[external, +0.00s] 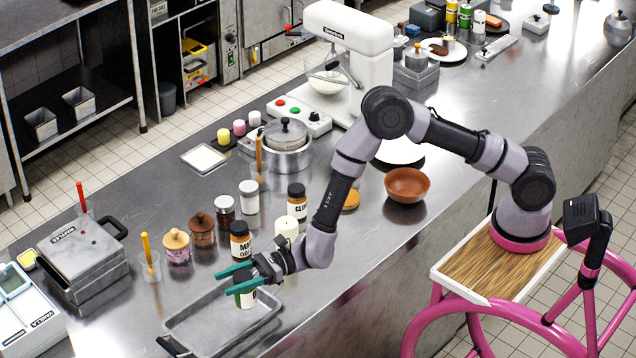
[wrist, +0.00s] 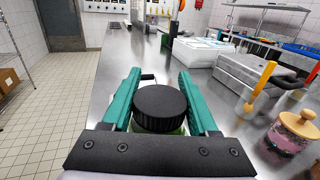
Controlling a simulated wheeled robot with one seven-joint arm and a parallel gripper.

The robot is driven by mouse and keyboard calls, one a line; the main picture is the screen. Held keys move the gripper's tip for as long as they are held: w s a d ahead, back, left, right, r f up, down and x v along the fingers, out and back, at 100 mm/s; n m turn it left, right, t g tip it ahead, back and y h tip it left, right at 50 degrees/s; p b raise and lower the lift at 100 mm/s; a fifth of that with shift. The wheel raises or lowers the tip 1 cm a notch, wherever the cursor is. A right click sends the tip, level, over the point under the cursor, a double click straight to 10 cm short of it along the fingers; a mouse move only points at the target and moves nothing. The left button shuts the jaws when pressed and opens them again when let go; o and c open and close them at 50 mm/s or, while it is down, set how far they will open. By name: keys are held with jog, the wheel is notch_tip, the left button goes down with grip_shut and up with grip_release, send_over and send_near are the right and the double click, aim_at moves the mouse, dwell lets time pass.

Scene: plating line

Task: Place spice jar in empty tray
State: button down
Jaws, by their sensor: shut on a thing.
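My gripper (external: 236,277), with green fingers, is shut on a spice jar (external: 246,297) that has a dark lid and a pale label. In the wrist view the jar's black ribbed lid (wrist: 160,103) sits between the two fingers. The jar is upright over the metal tray (external: 275,322), toward its upper right part. I cannot tell whether the jar's base touches the tray floor. The tray looks empty apart from the jar, and the gripper hides part of its far rim.
A waffle maker (external: 82,252) and a scale (external: 25,310) stand to the left. A brown bowl (external: 407,186) is on the right.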

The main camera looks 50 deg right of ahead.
aim_at(235, 295)
jog(key=shift+f, duration=2.6)
jog(key=shift+c, duration=0.8)
grip_release()
jog(key=shift+f, duration=0.15)
jog(key=shift+d, duration=0.25)
jog(key=v, duration=1.1)
jog(key=shift+d, duration=0.25)
